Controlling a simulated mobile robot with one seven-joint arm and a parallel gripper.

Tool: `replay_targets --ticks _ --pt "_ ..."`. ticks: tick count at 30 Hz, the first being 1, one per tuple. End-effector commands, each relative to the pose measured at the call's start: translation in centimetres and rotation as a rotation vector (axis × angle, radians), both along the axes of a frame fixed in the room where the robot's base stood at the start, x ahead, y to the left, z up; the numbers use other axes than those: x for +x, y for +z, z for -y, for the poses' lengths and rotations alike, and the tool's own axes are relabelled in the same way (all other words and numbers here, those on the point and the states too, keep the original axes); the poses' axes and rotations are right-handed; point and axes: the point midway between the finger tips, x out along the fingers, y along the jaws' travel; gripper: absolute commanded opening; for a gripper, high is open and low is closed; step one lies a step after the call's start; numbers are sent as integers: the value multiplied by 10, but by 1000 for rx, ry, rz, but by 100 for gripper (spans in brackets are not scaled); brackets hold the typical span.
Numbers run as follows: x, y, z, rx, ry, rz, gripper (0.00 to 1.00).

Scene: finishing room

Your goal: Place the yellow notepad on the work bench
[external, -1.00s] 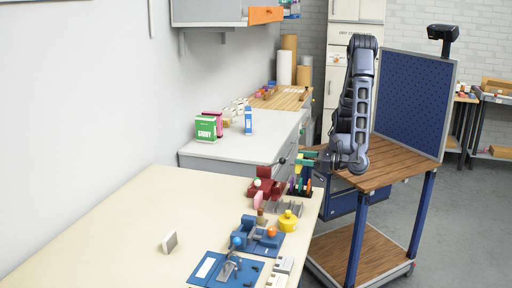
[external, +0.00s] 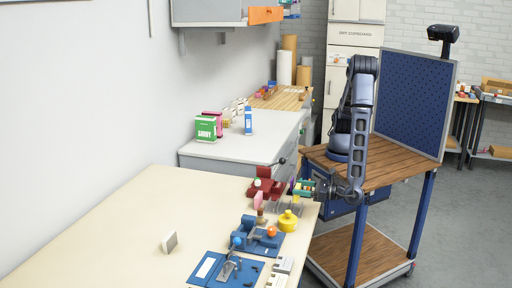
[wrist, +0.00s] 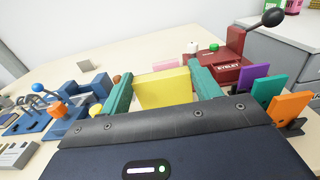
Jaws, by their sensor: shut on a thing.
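My gripper (external: 303,188) is shut on the yellow notepad (wrist: 163,88). In the wrist view the notepad is upright between the two green fingers (wrist: 160,76). In the external view my gripper is low over the right edge of the cream work bench (external: 130,220); the bench top also shows in the wrist view (wrist: 125,55). I cannot tell whether the notepad touches the bench. Its lower part is hidden behind my gripper body.
Purple (wrist: 251,82), green (wrist: 258,92) and orange (wrist: 286,108) pads stand in a dark holder to the right. A red eyelet press (wrist: 225,62) is beyond. Blue tools (external: 262,232) and a yellow round object (external: 287,221) are nearby. The bench's left side is mostly clear.

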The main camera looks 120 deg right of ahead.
Motion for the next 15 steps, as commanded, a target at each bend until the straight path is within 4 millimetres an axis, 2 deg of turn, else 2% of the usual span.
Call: replay_targets --ticks 9,15 --pt "0 -31 0 -1 0 -1 36" --pt "0 -44 0 0 0 0 36"
